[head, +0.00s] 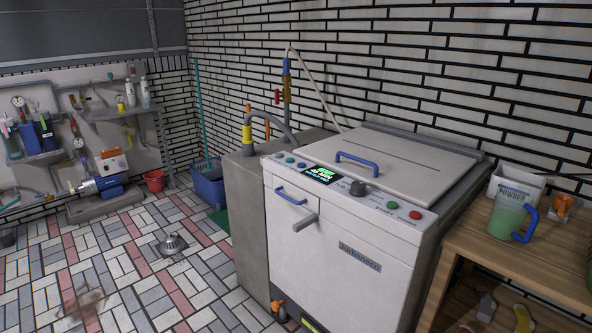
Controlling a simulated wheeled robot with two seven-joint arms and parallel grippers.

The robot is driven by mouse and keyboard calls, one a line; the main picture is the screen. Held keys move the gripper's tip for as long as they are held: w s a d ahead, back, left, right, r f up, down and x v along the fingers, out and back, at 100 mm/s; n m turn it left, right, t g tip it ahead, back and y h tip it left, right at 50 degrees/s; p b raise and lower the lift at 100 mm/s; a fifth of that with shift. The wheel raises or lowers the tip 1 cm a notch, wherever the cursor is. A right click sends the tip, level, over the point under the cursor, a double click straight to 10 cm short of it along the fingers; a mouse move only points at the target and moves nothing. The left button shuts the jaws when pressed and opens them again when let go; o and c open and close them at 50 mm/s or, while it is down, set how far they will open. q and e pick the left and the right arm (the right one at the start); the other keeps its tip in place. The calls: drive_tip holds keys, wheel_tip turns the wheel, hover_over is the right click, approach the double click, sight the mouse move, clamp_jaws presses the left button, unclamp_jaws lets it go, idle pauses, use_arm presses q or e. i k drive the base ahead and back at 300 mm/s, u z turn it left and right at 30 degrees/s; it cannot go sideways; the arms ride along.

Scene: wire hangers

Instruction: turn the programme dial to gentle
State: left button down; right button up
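The programme dial (357,188) is a dark round knob on the sloped control panel (340,193) of a white washing machine (345,250). A small lit display (320,175) with green and white text sits left of the dial. The dial's setting marks are too small to read. Red and green buttons (404,212) lie right of the dial, by the words START and POWER. Several small coloured buttons lie at the panel's left end. Neither of my grippers is in view.
The top lid (395,160) with a blue handle is closed. A wooden table (520,252) at the right holds a jug (507,216) of green powder and a white box (515,185). A blue bucket (208,186) stands left of the machine. The tiled floor at left is mostly open.

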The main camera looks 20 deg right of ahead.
sight(358, 189)
drive_tip(key=u, duration=0.05)
drive_tip(key=i, duration=1.15)
drive_tip(key=z, duration=0.5)
